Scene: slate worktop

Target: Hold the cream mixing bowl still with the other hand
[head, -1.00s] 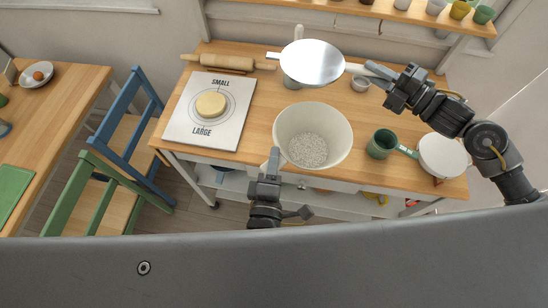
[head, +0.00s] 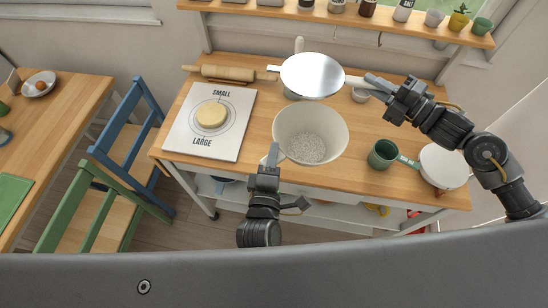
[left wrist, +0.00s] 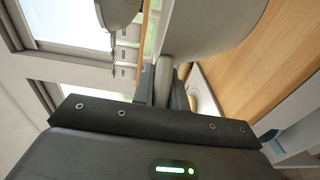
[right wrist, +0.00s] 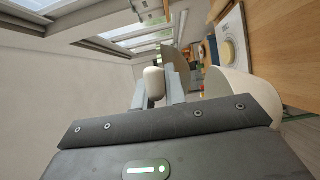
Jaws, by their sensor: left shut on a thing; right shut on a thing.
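The cream mixing bowl (head: 338,143) stands on the wooden worktop near its front edge, with a pale speckled heap inside. My left gripper (head: 271,158) is shut on the bowl's handle at its front left. In the left wrist view, the handle (left wrist: 164,75) runs between the fingers and up to the bowl (left wrist: 205,25). My right gripper (head: 372,82) is shut on the pale handle of a round sieve (head: 312,76), held up just behind the bowl. In the right wrist view, the sieve's handle (right wrist: 153,84) sits between the fingers.
A board (head: 190,137) marked SMALL and LARGE with a dough disc lies left of the bowl. A rolling pin (head: 228,73) lies behind it. A green mug (head: 382,154) and a white pan (head: 443,166) stand to the right. Chairs (head: 108,190) stand left of the worktop.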

